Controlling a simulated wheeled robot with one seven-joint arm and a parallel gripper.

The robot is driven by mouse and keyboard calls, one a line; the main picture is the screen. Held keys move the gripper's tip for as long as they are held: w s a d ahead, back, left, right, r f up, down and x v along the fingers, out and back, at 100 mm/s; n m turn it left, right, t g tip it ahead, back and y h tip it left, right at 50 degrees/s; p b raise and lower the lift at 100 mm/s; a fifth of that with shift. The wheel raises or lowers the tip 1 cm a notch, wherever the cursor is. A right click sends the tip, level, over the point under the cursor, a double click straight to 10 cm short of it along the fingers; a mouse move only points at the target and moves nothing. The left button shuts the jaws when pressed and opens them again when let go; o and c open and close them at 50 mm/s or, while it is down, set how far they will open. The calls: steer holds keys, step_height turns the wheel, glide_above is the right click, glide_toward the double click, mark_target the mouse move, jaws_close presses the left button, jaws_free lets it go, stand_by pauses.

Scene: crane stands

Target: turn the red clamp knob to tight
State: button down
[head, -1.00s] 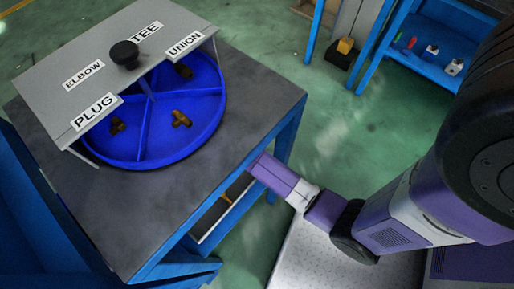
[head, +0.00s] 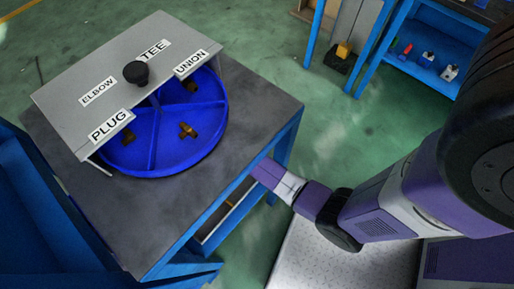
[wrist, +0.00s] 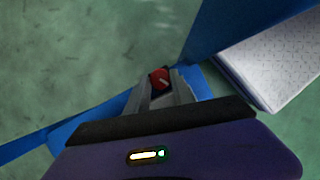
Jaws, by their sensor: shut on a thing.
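The red clamp knob (wrist: 159,78) shows in the wrist view between the tips of my gripper (wrist: 160,84), with a pale mark on its face. The two grey fingers close on it from either side. The knob sits beside a blue frame member. In the head view, the purple end of my arm reaches the near right side of the blue-legged stand. The fingertips and the red knob cannot be made out there. I cannot tell from these frames how far the knob is turned.
The stand's grey top (head: 255,110) carries a blue divided round tray (head: 165,165) with brass fittings. A grey labelled cover (head: 70,92) with a black knob (head: 136,73) lies partly over it. A blue shelf (head: 420,72) stands at upper right.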

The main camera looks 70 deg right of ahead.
steer(key=m+y+p, duration=0.1)
steer(key=m, duration=0.1)
steer(key=m+g+p, duration=0.1)
steer(key=m+p, duration=0.1)
steer(key=m, duration=0.1)
steer(key=shift+w+d+y, duration=0.15)
steer(key=shift+w+y, duration=0.05)
steer(key=shift+y, duration=0.2)
steer(key=shift+m, duration=0.4)
steer(key=c, duration=1.1)
jaws_free()
steer(key=shift+f, duration=0.1)
